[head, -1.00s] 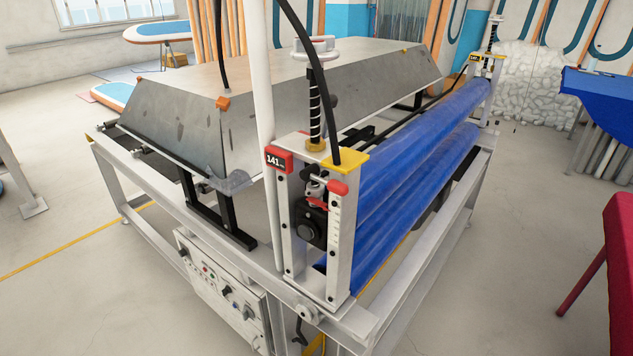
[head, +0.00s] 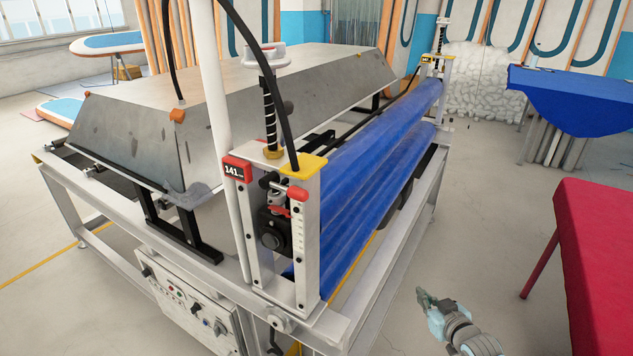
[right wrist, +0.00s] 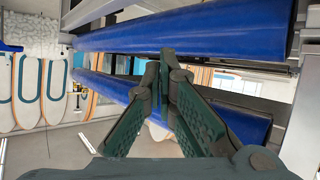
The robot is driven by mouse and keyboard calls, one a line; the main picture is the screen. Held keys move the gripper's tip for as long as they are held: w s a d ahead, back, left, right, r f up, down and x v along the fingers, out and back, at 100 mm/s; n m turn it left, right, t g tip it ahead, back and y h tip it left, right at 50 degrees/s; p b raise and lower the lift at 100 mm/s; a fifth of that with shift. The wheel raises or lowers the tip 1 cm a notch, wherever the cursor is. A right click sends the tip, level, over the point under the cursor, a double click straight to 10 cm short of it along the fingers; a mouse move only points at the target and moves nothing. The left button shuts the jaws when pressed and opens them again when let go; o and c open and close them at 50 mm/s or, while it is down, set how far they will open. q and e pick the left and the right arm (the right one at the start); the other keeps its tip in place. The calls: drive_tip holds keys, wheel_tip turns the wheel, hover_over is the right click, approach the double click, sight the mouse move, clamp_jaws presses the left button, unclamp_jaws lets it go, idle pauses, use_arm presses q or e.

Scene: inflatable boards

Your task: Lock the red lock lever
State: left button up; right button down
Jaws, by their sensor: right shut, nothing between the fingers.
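The red lock lever (head: 280,211) is a small red piece at the clamp on the near end post of the roller frame, above a round black knob (head: 271,241). Its exact angle is too small to tell. My right gripper (head: 421,294) is low at the right in the head view, well apart from the lever, over the floor. In the right wrist view the right gripper (right wrist: 160,68) has its fingertips together and empty, with the blue rollers (right wrist: 195,40) behind. The lever does not show there. My left gripper is not in view.
The near post (head: 307,240) has a yellow cap and a red "141" display (head: 237,169). A control box (head: 185,305) hangs below the frame. A red-covered table (head: 600,240) stands at the right. Open floor (head: 460,220) lies between it and the rollers.

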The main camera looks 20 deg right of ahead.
drive_tip(key=w+a+r+t+y, duration=0.2)
drive_tip(key=w+a+r, duration=0.15)
drive_tip(key=r, duration=0.75)
drive_tip(key=w+a+r+t+y, duration=0.2)
drive_tip(key=a+r+t+y, duration=0.15)
drive_tip(key=r, duration=0.75)
drive_tip(key=s+a+r+y, duration=0.3)
drive_tip(key=a+r+y, duration=0.1)
drive_tip(key=a+r, duration=0.3)
drive_tip(key=s+a+r+y, duration=0.3)
drive_tip(key=s+a+r, duration=0.1)
drive_tip(key=a+r, duration=0.3)
drive_tip(key=shift+r+n+y, duration=0.35)
drive_tip(key=shift+r+n, duration=0.05)
drive_tip(key=shift+r, duration=0.45)
drive_tip(key=x, duration=1)
drive_tip(key=shift+s+a+f, duration=0.2)
drive_tip(key=shift+a+f, duration=0.05)
drive_tip(key=shift+f, duration=0.3)
drive_tip(key=shift+s+a+f, duration=0.2)
drive_tip(key=shift+a+f, duration=0.05)
drive_tip(key=shift+f, duration=0.35)
drive_tip(key=shift+s+a+f, duration=0.2)
drive_tip(key=shift+a+f, duration=0.05)
drive_tip(key=shift+f, duration=0.3)
